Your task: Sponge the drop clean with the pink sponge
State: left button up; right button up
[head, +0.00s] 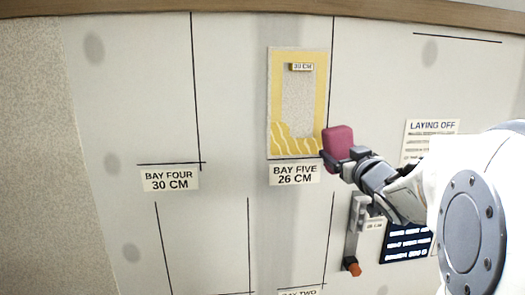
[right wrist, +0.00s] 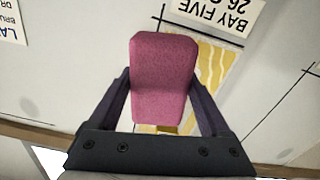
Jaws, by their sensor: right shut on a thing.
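The pink sponge (head: 338,144) is in my right gripper (head: 343,158), which is shut on it. In the right wrist view the sponge (right wrist: 163,75) stands between the two dark fingers. The drop (head: 275,85) is a yellow sheet on the wall in bay five, with a grey speckled area in its middle and pale wavy lines across its lower part. The sponge is at the drop's lower right corner. In the right wrist view the drop (right wrist: 210,65) lies behind the sponge, partly hidden. I cannot tell whether they touch. My left gripper is not in view.
A "LAYING OFF" notice (head: 430,140) and a dark sign (head: 406,243) are right.

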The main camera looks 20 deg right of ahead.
aim_at(290, 140)
jog(key=shift+w+a, duration=0.1)
jog(key=shift+a, duration=0.05)
jog(key=b+x, duration=0.1)
jog(key=x, duration=0.5)
jog(key=shift+x, duration=1.45)
dwell(2.2)
dwell(0.9)
dwell(0.8)
jog(key=shift+w+a, duration=0.25)
jog(key=shift+a, duration=1)
jog(key=shift+w+a, duration=0.2)
jog(key=shift+a, duration=1.1)
jog(key=shift+w+a, duration=0.25)
jog(key=shift+a, duration=0.7)
jog(key=shift+w+a, duration=0.2)
jog(key=shift+a, duration=0.75)
